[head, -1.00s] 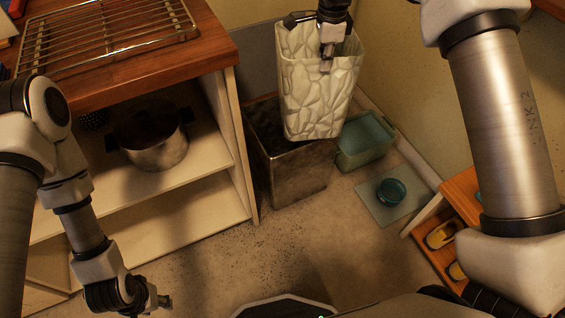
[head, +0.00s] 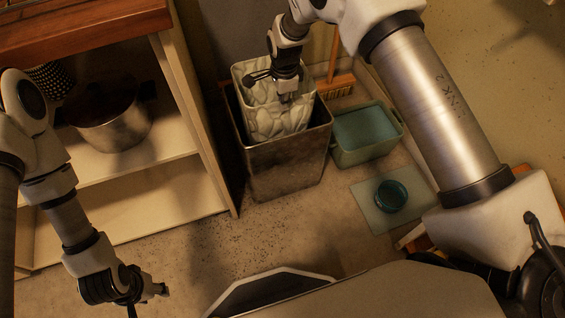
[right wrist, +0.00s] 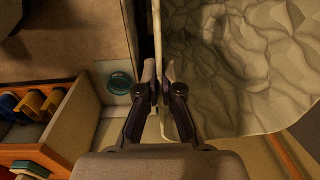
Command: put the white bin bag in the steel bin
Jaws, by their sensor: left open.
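The white bin bag (head: 262,118), crinkled and open at the top, stands upright in the mouth of the steel bin (head: 290,168). Its lower part is hidden behind the bin's front wall, and its upper part sticks out above the rim. My right gripper (head: 284,98) is shut on the bag's near rim. In the right wrist view the fingers (right wrist: 160,84) pinch the thin edge of the bag (right wrist: 235,70). My left gripper (head: 150,298) is open and empty, low at the left, well away from the bin.
A shelf unit (head: 190,110) with a steel pot (head: 113,122) stands left of the bin. A teal tub (head: 364,135) and a brush (head: 337,86) stand to its right. A teal bowl (head: 391,196) sits on a mat (head: 366,203). The floor in front of the bin is clear.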

